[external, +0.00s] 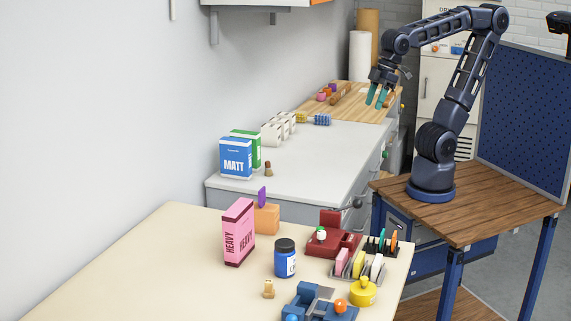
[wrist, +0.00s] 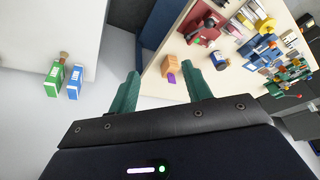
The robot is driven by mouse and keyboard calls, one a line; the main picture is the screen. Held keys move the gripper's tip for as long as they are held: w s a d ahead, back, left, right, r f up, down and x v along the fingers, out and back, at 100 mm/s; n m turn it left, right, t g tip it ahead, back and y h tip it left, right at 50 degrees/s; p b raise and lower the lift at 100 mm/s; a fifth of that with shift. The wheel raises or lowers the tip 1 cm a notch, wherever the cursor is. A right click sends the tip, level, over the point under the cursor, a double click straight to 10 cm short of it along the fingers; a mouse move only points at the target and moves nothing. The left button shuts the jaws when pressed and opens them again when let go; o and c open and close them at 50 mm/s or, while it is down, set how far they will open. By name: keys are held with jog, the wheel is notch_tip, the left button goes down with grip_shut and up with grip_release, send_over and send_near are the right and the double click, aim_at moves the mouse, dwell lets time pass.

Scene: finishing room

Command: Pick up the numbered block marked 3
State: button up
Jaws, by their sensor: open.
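I cannot make out a 3 on any block in either view. Small orange and purple blocks (external: 326,93) lie on the wooden board on the far counter, too small to read. My gripper (external: 376,96) is raised, with its teal fingers pointing down, near the right side of that board. In the wrist view my gripper (wrist: 160,82) is open, with nothing between its fingers.
A cream table (external: 130,265) in front holds a pink HEAVY box (external: 238,232), a blue jar (external: 285,258), an orange block (external: 266,219), and red and yellow items. The grey counter (external: 320,165) bears blue MATT (external: 235,159) and green boxes.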

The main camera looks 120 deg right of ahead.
jog(key=w+a+r+m, duration=0.1)
jog(key=w+a, duration=0.1)
jog(key=w, duration=0.6)
jog(key=w+a+m, duration=0.1)
jog(key=w+a, duration=0.2)
jog(key=w, duration=0.6)
jog(key=m+h, duration=0.3)
jog(key=m, duration=0.1)
send_over(270, 281)
jog(key=s+a, duration=0.2)
jog(key=s, duration=0.1)
notch_tip(270, 281, down, 28)
jog(key=shift+g+y, duration=0.3)
jog(key=shift+g, duration=0.1)
jog(key=x, duration=0.5)
jog(key=shift+s+d, duration=0.1)
jog(key=shift+x, duration=2.65)
jog(key=shift+r, duration=0.1)
grip_shut()
